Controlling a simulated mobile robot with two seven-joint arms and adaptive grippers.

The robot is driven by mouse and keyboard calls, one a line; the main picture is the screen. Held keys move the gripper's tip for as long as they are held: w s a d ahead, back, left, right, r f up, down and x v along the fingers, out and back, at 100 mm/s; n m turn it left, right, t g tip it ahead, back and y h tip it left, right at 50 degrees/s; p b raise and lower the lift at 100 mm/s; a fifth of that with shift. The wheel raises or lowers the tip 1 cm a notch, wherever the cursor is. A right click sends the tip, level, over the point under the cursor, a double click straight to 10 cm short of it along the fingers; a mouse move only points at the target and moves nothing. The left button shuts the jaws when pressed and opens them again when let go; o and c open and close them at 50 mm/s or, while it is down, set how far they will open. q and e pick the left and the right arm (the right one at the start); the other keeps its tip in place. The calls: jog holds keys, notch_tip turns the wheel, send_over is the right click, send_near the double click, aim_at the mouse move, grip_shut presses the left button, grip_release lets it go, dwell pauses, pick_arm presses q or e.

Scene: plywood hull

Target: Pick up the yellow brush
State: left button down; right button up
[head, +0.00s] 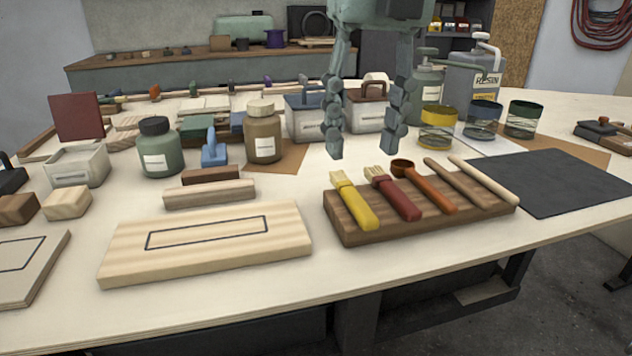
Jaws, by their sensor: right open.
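The yellow brush (354,201) has a yellow handle and pale bristles. It lies at the left end of a dark wooden rack (424,223) near the table's front edge, bristles pointing to the back. My right gripper (364,147) hangs down from the top of the view, open and empty, with its two fingers spread wide. It appears above and behind the brush, apart from it. The left gripper is not in view.
A red brush (393,194), an orange-handled tool (430,188) and two wooden sticks lie on the same rack. A pale board (207,242) lies to the left. Behind the gripper stand metal boxes (312,118) and a yellow-rimmed jar (438,127). A dark mat (555,180) lies right.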

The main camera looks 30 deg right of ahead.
aim_at(362, 206)
jog(key=shift+s+d+f+g+h, duration=0.1)
jog(key=shift+s+f+g+h, duration=0.1)
jog(key=shift+f, duration=0.3)
jog(key=shift+s+d+f+g+h, duration=0.1)
jog(key=shift+s+f, duration=0.05)
jog(key=shift+f, duration=0.3)
jog(key=f, duration=0.5)
jog(key=shift+w+d+f, duration=0.1)
jog(key=shift+w+f, duration=0.1)
jog(key=shift+w, duration=0.15)
jog(key=shift+f, duration=0.45)
grip_shut()
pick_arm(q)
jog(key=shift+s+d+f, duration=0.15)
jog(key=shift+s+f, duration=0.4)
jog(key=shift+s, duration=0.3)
pick_arm(e)
jog(key=shift+r, duration=0.1)
